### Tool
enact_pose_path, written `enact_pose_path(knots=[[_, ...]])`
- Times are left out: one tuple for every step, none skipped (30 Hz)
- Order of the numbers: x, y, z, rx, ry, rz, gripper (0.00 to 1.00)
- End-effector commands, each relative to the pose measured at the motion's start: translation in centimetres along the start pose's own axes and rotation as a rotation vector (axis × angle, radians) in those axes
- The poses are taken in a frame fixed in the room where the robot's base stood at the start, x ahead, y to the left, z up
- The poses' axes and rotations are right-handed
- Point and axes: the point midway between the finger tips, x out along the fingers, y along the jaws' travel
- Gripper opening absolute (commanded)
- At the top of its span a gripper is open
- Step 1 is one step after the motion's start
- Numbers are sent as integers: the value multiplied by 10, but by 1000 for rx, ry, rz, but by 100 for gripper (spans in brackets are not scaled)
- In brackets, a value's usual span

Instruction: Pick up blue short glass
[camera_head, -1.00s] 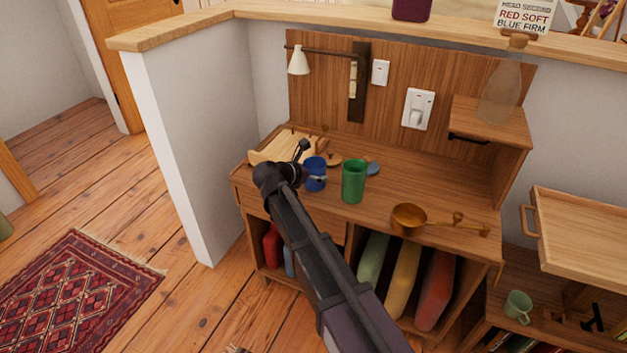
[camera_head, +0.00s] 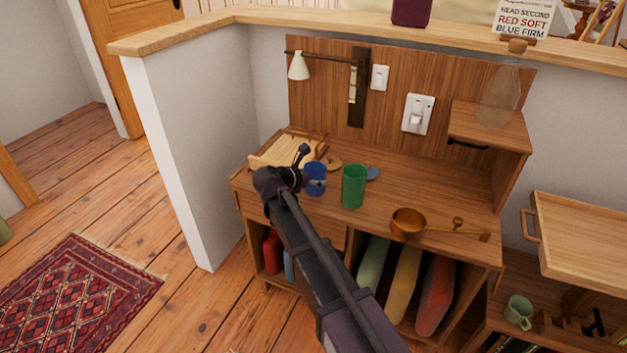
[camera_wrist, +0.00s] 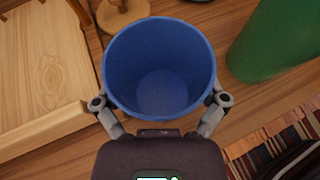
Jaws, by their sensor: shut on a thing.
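The blue short glass (camera_head: 316,180) stands upright on the wooden desk, left of a taller green cup (camera_head: 354,186). In the wrist view I look down into the empty blue glass (camera_wrist: 160,75). My gripper (camera_wrist: 160,104) is shut on the glass, with one finger against each side of it near the rim. In the head view my gripper (camera_head: 300,180) reaches the glass from the left, and my arm hides part of the desk front. I cannot tell whether the glass base touches the desk.
A wooden rack (camera_head: 285,152) lies close behind and left of the glass. The green cup also stands near on the right in the wrist view (camera_wrist: 278,40). A brass ladle (camera_head: 408,222) lies near the desk's front edge. A shelf with a bottle (camera_head: 497,95) is at right.

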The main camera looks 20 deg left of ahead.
Motion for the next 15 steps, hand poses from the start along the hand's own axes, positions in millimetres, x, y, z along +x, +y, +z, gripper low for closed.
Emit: enact_pose_path(knots=[[0, 0, 0, 0, 0, -1, 33], [0, 0, 0, 0, 0, -1, 33], [0, 0, 1, 0, 0, -1, 33], [-1, 0, 1, 0, 0, -1, 33], [-1, 0, 2, 0, 0, -1, 33], [-2, 0, 3, 0, 0, 0, 33], [-2, 0, 4, 0, 0, 0, 33], [-2, 0, 5, 0, 0, 0, 33], [-3, 0, 7, 0, 0, 0, 33], [-4, 0, 8, 0, 0, 0, 33], [-5, 0, 10, 0, 0, 0, 33], [-6, 0, 12, 0, 0, 0, 33], [-7, 0, 14, 0, 0, 0, 33], [-8, 0, 16, 0, 0, 0, 33], [-9, 0, 19, 0, 0, 0, 33]])
